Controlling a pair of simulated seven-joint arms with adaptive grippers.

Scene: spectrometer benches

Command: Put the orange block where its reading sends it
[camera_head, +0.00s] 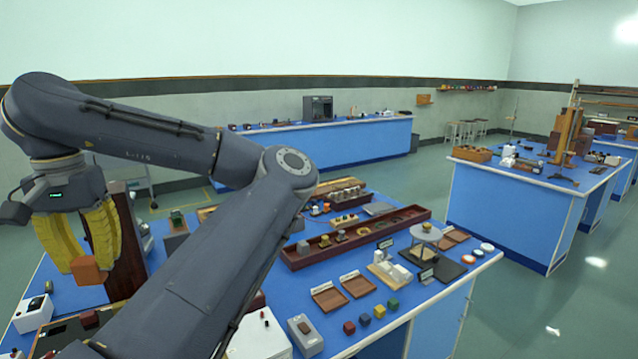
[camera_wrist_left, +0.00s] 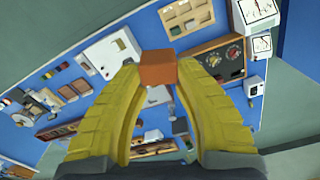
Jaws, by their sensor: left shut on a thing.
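My left gripper (camera_head: 86,262) has yellow fingers and is shut on the orange block (camera_head: 88,271). It holds the block in the air over the left part of the near blue bench (camera_head: 470,268). In the left wrist view the orange block (camera_wrist_left: 158,71) sits between the two fingertips. Small brown trays with label cards, one tray (camera_head: 329,297) beside another (camera_head: 358,285), lie on the bench, and more brown trays (camera_head: 455,235) lie farther right. A round-topped stand (camera_head: 426,233) is near them. The labels are too small to read. My right gripper is not in view.
Small coloured cubes (camera_head: 379,311) stand in a row near the front edge. A grey box (camera_head: 305,335) is left of them. A long brown tray (camera_head: 357,237) lies behind. Dial meters (camera_wrist_left: 261,45) show in the wrist view. My left arm hides much of the bench.

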